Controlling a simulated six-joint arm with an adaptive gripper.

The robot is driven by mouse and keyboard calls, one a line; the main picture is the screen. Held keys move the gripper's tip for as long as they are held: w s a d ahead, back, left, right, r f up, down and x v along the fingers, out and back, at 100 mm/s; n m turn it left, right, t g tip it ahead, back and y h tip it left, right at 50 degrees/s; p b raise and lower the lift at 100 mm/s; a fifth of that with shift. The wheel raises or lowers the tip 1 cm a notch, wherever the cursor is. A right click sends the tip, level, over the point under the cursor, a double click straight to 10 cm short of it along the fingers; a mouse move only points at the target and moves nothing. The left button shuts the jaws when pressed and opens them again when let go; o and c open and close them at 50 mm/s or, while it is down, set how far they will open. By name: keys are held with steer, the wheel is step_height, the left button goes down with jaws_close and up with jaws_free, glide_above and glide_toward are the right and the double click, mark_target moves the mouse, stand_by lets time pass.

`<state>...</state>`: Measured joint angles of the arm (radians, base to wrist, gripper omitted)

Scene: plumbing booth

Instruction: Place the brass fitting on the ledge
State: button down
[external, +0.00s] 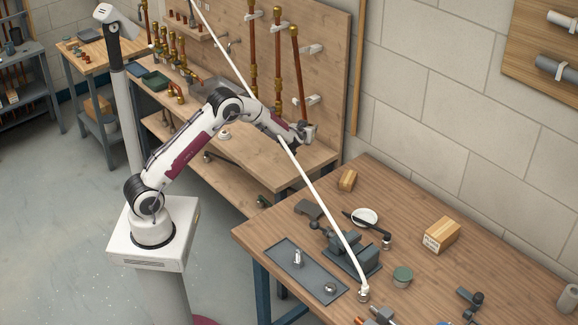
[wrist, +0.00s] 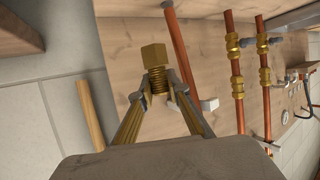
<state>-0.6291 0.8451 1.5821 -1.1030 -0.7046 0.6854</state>
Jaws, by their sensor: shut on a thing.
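My gripper (external: 304,134) is raised in front of the wooden pipe board in the external view. In the wrist view my gripper (wrist: 160,88) is shut on the brass fitting (wrist: 154,58), which has a square-sided head and a threaded lower part between the fingertips. The head points away from the wrist, clear of the fingers. The fitting is too small to make out in the external view.
Copper pipes (external: 298,68) stand upright on the board (external: 330,45); one pipe (wrist: 180,50) rises close beside the fitting. A long white pole (external: 325,205) slants past my gripper. The workbench (external: 400,200) at right holds a vise (external: 350,255), a grey tray (external: 280,265) and a wooden block (external: 440,236).

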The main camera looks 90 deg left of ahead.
stand_by(0.3)
steer(key=shift+f, duration=3.05)
steer(key=shift+f, duration=1.9)
steer(key=shift+f, duration=0.1)
steer(key=c, duration=1.9)
jaws_free()
